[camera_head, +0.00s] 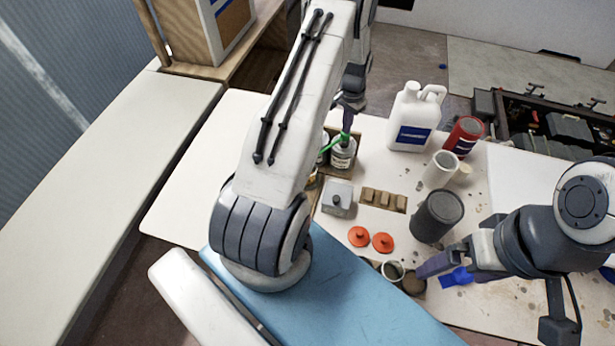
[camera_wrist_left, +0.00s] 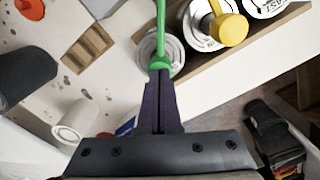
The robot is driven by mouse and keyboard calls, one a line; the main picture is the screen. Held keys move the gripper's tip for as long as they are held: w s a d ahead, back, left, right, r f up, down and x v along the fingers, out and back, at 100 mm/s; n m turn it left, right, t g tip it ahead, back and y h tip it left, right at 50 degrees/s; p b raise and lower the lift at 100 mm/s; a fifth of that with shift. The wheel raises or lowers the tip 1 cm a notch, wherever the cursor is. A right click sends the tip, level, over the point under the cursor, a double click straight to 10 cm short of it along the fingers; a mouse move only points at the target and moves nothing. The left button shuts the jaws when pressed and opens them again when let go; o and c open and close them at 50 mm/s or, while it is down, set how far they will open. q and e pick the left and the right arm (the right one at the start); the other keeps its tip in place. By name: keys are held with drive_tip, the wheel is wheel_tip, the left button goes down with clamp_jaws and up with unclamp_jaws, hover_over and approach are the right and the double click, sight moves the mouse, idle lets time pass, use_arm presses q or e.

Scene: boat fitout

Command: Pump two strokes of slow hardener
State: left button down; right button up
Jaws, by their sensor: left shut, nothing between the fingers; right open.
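A can with a green pump (camera_head: 336,142) stands in a wooden rack (camera_head: 352,163); it also shows in the left wrist view, where the green pump (camera_wrist_left: 160,62) tops a grey can. My left gripper (camera_head: 347,118) is shut and empty, with its fingertips at the pump head. The wrist view shows the tips (camera_wrist_left: 160,75) right against the green pump; I cannot tell if they press it. A can with a yellow pump (camera_wrist_left: 228,28) stands beside it. I cannot tell from the labels which hardener is which. My right gripper (camera_head: 437,266) is open, low over the bench.
A white jug (camera_head: 416,118), red can (camera_head: 463,135), white cup (camera_head: 440,169) and dark cylinder (camera_head: 437,215) stand right of the rack. Orange lids (camera_head: 382,242) and small cups (camera_head: 392,271) lie nearer. A blue piece (camera_head: 457,277) is beside my right gripper.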

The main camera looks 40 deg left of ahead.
use_arm(q)
drive_tip(key=shift+f+b, duration=0.4)
drive_tip(key=shift+f, duration=0.3)
drive_tip(key=shift+r, duration=0.1)
drive_tip(key=shift+r+p, duration=1.35)
drive_tip(key=shift+r, duration=0.7)
drive_tip(key=shift+f, duration=0.15)
